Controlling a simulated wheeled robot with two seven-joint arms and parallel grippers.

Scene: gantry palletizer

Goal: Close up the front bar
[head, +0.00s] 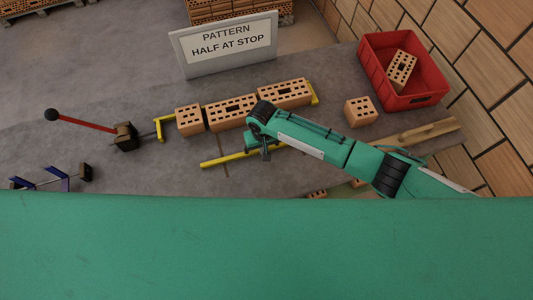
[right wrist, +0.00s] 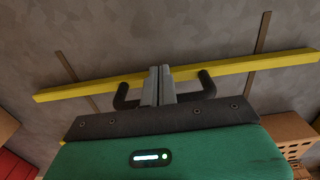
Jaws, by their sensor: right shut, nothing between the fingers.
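The front bar (head: 220,160) is a long yellow bar on the grey table, in front of the brick row and apart from it. The row has a half brick (head: 189,120) at the left, a middle brick (head: 230,112) and a right brick (head: 285,94). My right gripper (head: 265,154) is low near the bar, partly hidden by its arm. In the right wrist view the shut, empty fingers (right wrist: 158,82) overlap the middle of the yellow bar (right wrist: 95,90); contact cannot be told. My left gripper is not in view.
A yellow stop (head: 160,126) and a red lever (head: 85,122) with a black knob are left of the row. A sign (head: 225,42) reads "PATTERN HALF AT STOP". A loose half brick (head: 361,111) and a red crate (head: 412,95) holding a brick are at the right.

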